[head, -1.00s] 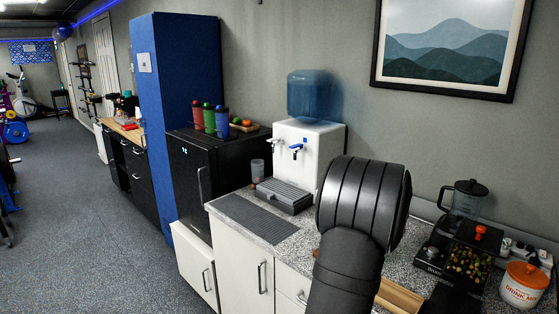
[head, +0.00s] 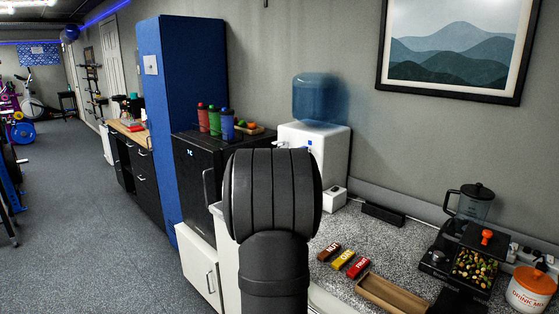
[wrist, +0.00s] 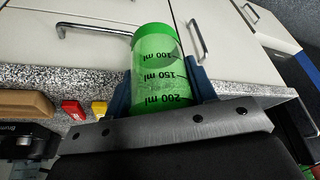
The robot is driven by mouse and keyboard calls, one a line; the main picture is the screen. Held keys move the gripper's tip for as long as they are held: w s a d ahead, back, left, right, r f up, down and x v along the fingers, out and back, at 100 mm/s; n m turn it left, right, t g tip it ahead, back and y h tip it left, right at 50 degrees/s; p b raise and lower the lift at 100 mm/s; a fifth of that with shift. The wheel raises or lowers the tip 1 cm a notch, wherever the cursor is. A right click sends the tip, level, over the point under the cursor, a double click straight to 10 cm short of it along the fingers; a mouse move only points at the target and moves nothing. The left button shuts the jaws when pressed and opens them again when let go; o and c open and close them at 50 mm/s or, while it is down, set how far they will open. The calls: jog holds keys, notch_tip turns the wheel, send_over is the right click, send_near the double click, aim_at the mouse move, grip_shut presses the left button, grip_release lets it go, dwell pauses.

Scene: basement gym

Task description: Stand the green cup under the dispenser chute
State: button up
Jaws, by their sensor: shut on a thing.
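My gripper (wrist: 162,92) is shut on the green cup (wrist: 158,68), with blue pads on both sides of it. The cup is translucent with black ml marks. The wrist picture is upside down against the room, and the cup looks roughly upright, in front of the counter edge and cabinet doors. In the head view my arm hides cup and gripper. A black dispenser with an orange knob and mixed pieces (head: 476,268) stands at the right of the counter. I cannot make out its chute.
Red, yellow and dark bars (head: 343,259) and a wooden tray (head: 393,295) lie on the speckled counter (head: 385,240). A blender jug (head: 470,203) stands behind the dispenser and a drink-mix jar (head: 531,288) to its right. Bottles (head: 215,121) stand on the black fridge.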

jog(key=s+f+n, duration=0.1)
jog(key=s+f, duration=0.2)
jog(key=f, duration=0.4)
jog(key=s+f+n+y, duration=0.1)
jog(key=s+f, duration=0.3)
jog(key=f, duration=0.2)
jog(key=shift+d+f+n, duration=0.2)
jog(key=shift+f+n, duration=0.2)
jog(key=shift+d, duration=0.1)
